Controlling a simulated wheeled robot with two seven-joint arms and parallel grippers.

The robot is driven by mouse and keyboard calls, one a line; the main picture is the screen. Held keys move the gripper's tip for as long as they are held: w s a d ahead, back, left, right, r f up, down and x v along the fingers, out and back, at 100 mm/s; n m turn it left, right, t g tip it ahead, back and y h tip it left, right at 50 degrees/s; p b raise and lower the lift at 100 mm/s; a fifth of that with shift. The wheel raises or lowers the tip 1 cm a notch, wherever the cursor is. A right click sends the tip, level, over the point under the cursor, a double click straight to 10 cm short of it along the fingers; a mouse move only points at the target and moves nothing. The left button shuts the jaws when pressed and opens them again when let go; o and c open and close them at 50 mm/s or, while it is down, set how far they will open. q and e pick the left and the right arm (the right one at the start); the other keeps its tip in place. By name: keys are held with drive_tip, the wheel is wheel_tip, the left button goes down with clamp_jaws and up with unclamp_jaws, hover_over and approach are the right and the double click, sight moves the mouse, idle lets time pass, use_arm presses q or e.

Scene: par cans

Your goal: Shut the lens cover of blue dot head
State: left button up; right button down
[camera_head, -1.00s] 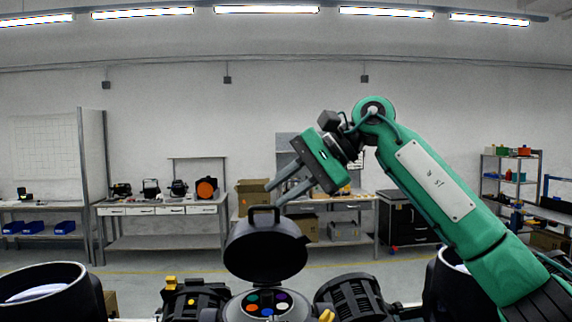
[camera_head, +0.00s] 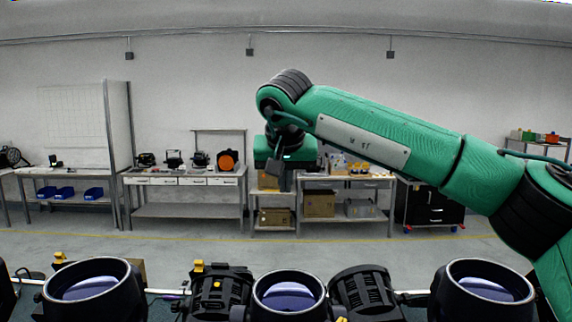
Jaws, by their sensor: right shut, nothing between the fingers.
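Three black par heads with open, round fronts stand along the bottom edge. The left head (camera_head: 92,289), the middle head (camera_head: 288,292) and the right head (camera_head: 486,282) each show a bluish glass lens. No blue dot and no lens cover can be made out, so I cannot tell which head is the blue dot one. My right gripper (camera_head: 286,187) is shut and empty, pointing down. In the picture it is above the middle head, with a clear gap between them. My left gripper is out of view.
Dark fixtures with yellow parts (camera_head: 215,292) and with ribbed housing (camera_head: 363,290) stand between the heads. A pale bar (camera_head: 412,293) runs between them. Beyond are open floor, a workbench (camera_head: 185,181) and boxes (camera_head: 319,204). My right arm spans the right side.

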drive_tip(key=f+p, duration=0.1)
drive_tip(key=s+f+p, duration=0.1)
drive_tip(key=f, duration=0.1)
drive_tip(key=d+f+p, duration=0.1)
drive_tip(key=f, duration=0.1)
drive_tip(key=shift+s, duration=0.15)
drive_tip(key=shift+a, duration=0.1)
idle(0.3)
drive_tip(key=shift+s, duration=0.1)
